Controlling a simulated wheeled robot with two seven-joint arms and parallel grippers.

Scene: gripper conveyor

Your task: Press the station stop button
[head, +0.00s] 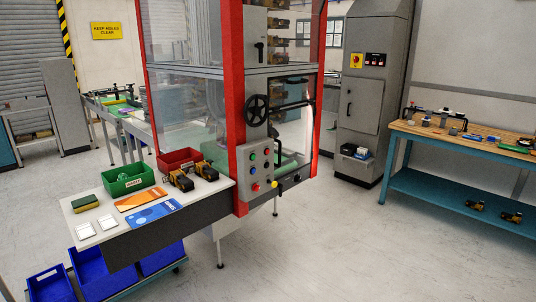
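The station is a tall machine with red posts (233,110) and clear panels. A grey control box (244,178) is fixed at its front right corner. The box carries several small coloured buttons, among them red, green and blue ones. Any labels are too small to read, so I cannot tell which is named stop. Neither of my grippers is in view, and nothing touches the box.
A white worktable (88,215) with a green bin (128,180) and a red bin (178,158) juts out left of the control box. Blue bins (52,289) stand below it. A grey cabinet (370,110) and workbench (460,143) stand right. Floor in front is clear.

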